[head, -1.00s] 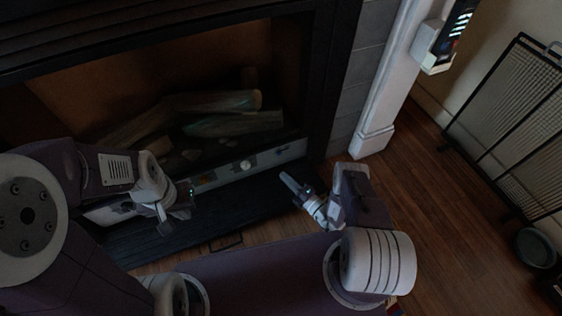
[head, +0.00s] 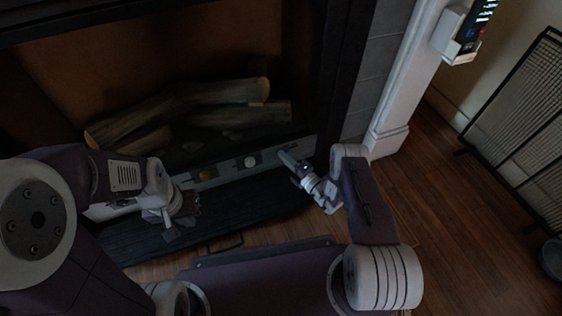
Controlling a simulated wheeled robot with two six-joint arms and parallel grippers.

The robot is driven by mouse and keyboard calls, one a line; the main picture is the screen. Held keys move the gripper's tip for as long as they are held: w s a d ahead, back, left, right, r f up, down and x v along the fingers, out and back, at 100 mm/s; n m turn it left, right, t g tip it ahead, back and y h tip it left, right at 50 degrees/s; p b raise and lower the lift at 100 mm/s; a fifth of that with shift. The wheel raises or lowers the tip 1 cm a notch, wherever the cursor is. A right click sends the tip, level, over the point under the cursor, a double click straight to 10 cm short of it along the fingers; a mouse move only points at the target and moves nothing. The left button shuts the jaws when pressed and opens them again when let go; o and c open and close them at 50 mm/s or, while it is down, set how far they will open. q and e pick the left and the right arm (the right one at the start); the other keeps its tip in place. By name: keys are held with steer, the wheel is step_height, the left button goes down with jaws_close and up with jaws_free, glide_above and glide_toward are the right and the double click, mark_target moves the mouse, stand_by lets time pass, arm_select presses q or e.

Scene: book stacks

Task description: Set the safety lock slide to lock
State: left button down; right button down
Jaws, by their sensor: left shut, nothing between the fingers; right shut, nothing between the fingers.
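A pale control panel (head: 228,168) runs along the bottom of the fireplace opening. It carries a round white knob (head: 250,161) and a small yellow part (head: 207,173) to the left of it. I cannot make out the safety lock slide; it is too small and dark to tell, or hidden by a gripper. My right gripper (head: 285,156) is shut and empty at the right part of the panel, right of the white knob. I cannot tell if it touches the panel. My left gripper (head: 184,212) is shut and empty in front of the panel's left part, which it and its arm partly hide.
Logs (head: 190,105) lie inside the fireplace above the panel. A dark hearth ledge (head: 240,202) lies below it. A white post (head: 398,100) with a lit device (head: 465,35) stands right. A mesh screen (head: 525,130) is at the far right, with open wooden floor (head: 440,190) before it.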

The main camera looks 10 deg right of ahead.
mark_target(290, 147)
steer(key=shift+w+d, duration=0.25)
steer(key=shift+d, duration=0.95)
steer(key=shift+w+d, duration=0.25)
steer(key=shift+d, duration=1.05)
